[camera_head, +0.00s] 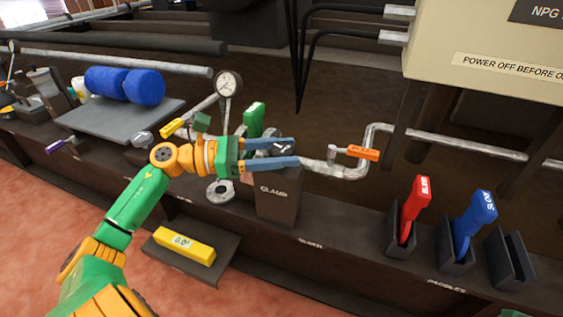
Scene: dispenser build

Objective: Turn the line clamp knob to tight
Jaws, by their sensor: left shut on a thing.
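The dark clamp block (282,206), marked CLAMP, stands on the bench at the middle of the view. The line clamp knob (285,148) sits at its top, a small dark and light piece partly hidden by my gripper. My left gripper (292,152) comes in from the left with its two blue fingers on either side of the knob, shut on it. The knob's pointer and any tight or loose marks are too small to read. My right gripper is not in view.
A pipe with an orange-handled valve (362,152) runs just right of the clamp. Red (418,194) and blue (475,215) paddles stand in holders at right. A round gauge (228,84) rises behind my gripper. A yellow meter (184,246) lies on a low front shelf.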

